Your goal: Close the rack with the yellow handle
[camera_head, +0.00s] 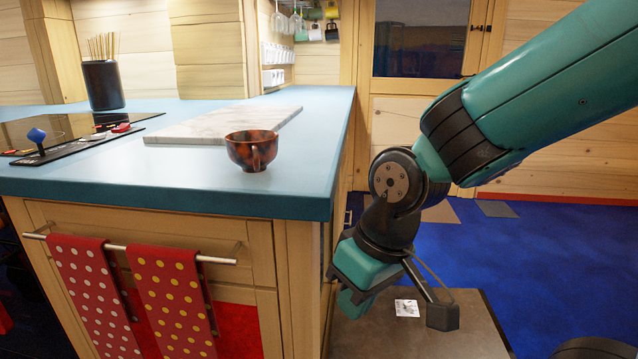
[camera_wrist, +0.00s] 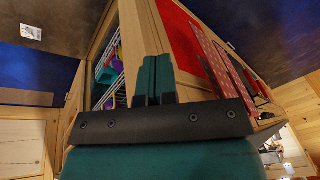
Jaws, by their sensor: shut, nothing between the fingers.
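My gripper (camera_head: 352,302) hangs low beside the right end of the counter cabinet, above a dark low surface. In the wrist view its two teal fingers (camera_wrist: 155,78) are together with nothing between them. White wire racks (camera_wrist: 106,72) show just left of the fingers, in an opening in the cabinet's side. Teal and purple items sit in them. My arm and the cabinet corner hide the racks in the head view.
The blue counter (camera_head: 200,190) holds a brown mug (camera_head: 252,150), a marble board (camera_head: 225,124) and a hob. Two dotted red towels (camera_head: 172,300) hang on the front rail. A small card (camera_head: 407,308) lies on the dark low surface (camera_head: 460,335). Blue floor lies open behind.

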